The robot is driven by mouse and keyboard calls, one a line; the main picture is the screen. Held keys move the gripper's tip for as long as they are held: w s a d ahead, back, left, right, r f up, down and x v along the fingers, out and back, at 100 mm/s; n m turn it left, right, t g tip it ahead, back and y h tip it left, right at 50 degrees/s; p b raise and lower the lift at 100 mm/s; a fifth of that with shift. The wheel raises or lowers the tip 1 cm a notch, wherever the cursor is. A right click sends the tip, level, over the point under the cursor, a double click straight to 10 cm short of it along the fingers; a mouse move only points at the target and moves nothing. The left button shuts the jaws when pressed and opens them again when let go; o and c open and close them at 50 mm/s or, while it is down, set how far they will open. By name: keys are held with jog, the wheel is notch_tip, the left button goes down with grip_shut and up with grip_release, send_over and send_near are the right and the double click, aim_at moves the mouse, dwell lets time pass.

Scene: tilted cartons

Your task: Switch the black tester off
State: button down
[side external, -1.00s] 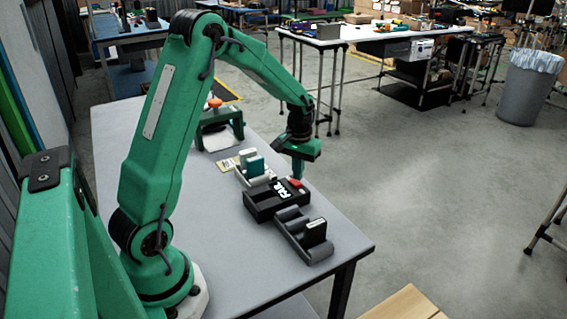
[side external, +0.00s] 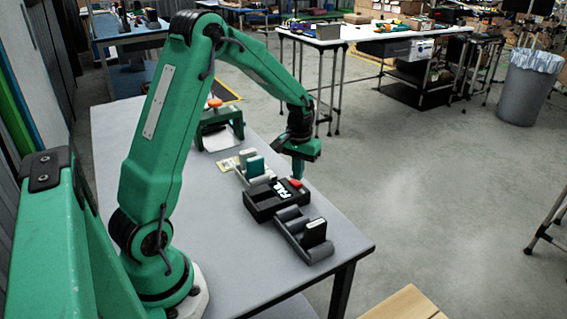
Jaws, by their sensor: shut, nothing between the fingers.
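The black tester (side external: 265,204) is a dark box with white lettering on its top, lying on the grey table. A red part (side external: 295,183) shows at its far right end; whether it is on or off is too small to tell. My gripper (side external: 297,174) is shut and empty, pointing down at the red part. Its fingertips are at or just above that part; I cannot tell whether they touch it.
A grey holder (side external: 318,254) with a dark upright block stands in front of the tester. A lighter holder (side external: 268,179) with a teal block stands behind it. A green stand with an orange knob (side external: 214,103) is farther back. The table's near left surface is clear.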

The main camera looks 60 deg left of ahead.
aim_at(298, 185)
jog(key=shift+f, duration=1)
dwell(0.8)
jog(key=shift+r, duration=0.15)
jog(key=shift+r, duration=3.4)
jog(key=s+d+r+m+t, duration=0.2)
jog(key=s+d+r+m, duration=0.1)
jog(key=s+d+r, duration=0.6)
jog(key=s+d+r+m+t, duration=0.3)
jog(key=s+d, duration=0.3)
jog(key=s, duration=0.4)
jog(key=shift+s+d+r+t, duration=0.15)
jog(key=shift+s+t, duration=0.15)
jog(key=shift+s, duration=0.1)
